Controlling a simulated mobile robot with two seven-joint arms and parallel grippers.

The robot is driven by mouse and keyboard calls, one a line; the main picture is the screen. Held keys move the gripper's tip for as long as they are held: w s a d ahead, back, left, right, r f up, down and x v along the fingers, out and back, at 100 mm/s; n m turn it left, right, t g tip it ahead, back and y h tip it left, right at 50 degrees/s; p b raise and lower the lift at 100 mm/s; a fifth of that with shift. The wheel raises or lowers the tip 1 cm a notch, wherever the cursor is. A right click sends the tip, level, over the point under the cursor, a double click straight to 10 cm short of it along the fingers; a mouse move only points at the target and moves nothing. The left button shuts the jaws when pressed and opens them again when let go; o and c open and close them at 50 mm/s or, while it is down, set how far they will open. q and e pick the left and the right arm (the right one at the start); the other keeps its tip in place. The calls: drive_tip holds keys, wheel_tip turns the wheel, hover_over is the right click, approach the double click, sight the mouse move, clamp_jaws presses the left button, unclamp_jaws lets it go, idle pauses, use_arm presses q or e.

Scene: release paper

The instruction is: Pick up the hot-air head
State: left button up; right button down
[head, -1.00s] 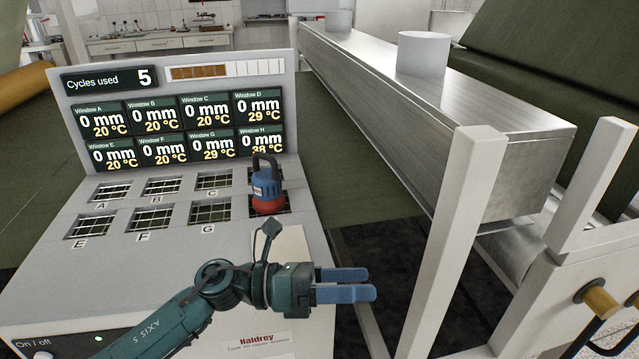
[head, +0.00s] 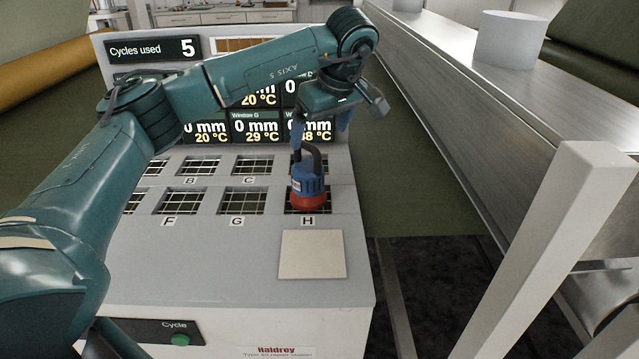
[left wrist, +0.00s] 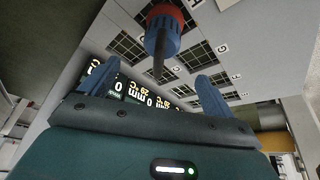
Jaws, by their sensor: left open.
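The hot-air head (head: 307,185), blue with a red base and a dark loop handle, stands upright on the grid of window H (head: 309,208). My left gripper (head: 320,132) is open and empty, pointing down just above and behind the handle in the head view. In the left wrist view the hot-air head (left wrist: 163,38) lies ahead, between the lines of the two blue fingers (left wrist: 140,88), with its handle towards me. The fingers do not visibly grip it. My right gripper is not in view.
The station holds several gridded windows, including window G (head: 237,201), and a display panel (head: 150,50) partly hidden by my left arm. A pale square plate (head: 312,254) lies in front of window H. A metal beam (head: 470,120) and white post (head: 560,230) stand at the right.

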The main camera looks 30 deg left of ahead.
sight(308, 166)
use_arm(q)
drive_tip(key=p+x, duration=0.1)
drive_tip(key=x, duration=1)
drive_tip(key=shift+s+a+f, duration=0.1)
drive_tip(key=shift+s, duration=0.1)
clamp_jaws()
drive_tip(key=shift+w+r, duration=0.1)
drive_tip(key=shift+r, duration=0.15)
idle(0.5)
